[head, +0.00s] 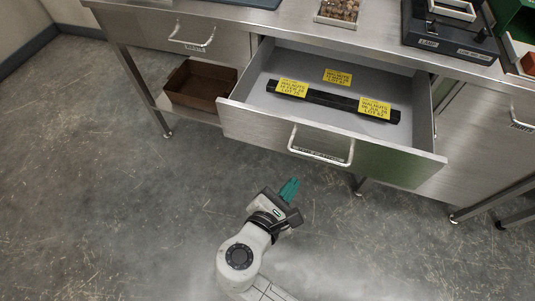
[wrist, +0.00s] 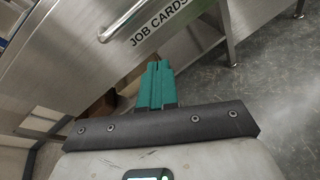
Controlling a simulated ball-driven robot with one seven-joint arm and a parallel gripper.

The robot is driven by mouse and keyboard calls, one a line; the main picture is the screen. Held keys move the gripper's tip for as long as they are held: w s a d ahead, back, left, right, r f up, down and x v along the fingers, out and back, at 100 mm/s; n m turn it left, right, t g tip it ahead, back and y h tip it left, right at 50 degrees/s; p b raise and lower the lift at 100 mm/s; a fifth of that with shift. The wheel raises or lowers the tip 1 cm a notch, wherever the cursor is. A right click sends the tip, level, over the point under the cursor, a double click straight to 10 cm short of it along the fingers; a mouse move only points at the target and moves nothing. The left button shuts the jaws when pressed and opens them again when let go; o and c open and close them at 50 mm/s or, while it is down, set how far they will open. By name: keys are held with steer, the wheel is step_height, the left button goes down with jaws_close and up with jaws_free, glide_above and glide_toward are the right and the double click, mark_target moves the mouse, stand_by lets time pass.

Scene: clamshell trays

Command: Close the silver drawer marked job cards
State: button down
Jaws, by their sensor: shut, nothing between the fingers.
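The silver drawer (head: 250,117) stands pulled open under the steel bench, its front panel facing me with a bar handle (head: 321,157). In the wrist view the drawer front (wrist: 85,60) carries the words JOB CARDS beside the handle (wrist: 125,18). In the drawer lie a long black bar (head: 325,98) and yellow cards (head: 338,77). My gripper (head: 290,186), with teal fingers, is shut and empty. It is in front of the drawer, near the handle in the picture. In the wrist view its fingertips (wrist: 158,66) point at the drawer front; I cannot tell the gap.
A closed drawer (head: 185,40) is at the left, above a brown bin (head: 200,85) on a low shelf. A cabinet front (head: 485,130) stands at the right. A tray (head: 338,12) and a dark stand (head: 450,30) are on the bench top. The floor around my arm is clear.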

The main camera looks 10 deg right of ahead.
mark_target(270, 136)
steer(key=a+r+n+t+y+b, duration=0.1)
steer(key=a+r+n+t, duration=0.1)
steer(key=a+n+t, duration=0.6)
steer(key=w+d+g, duration=0.1)
steer(key=w, duration=0.2)
steer(key=w+d+g+b, duration=0.1)
steer(key=w+d, duration=0.1)
steer(key=w, duration=0.2)
steer(key=w+d+m+g, duration=0.1)
steer(key=w, duration=0.3)
steer(key=shift+d+f, duration=0.15)
steer(key=shift+d, duration=0.2)
steer(key=shift+w+d+b, duration=0.3)
steer(key=shift+w, duration=0.2)
steer(key=b+x, duration=0.9)
steer(key=x, duration=1.8)
steer(key=shift+w+d+f, duration=0.1)
steer(key=shift+w+d, duration=0.05)
steer(key=shift+w, duration=0.05)
steer(key=shift+w+d, duration=0.1)
steer(key=shift+w, duration=0.15)
steer(key=shift+w+r+b, duration=0.15)
steer(key=shift+r+b, duration=0.15)
steer(key=shift+d+r, duration=0.1)
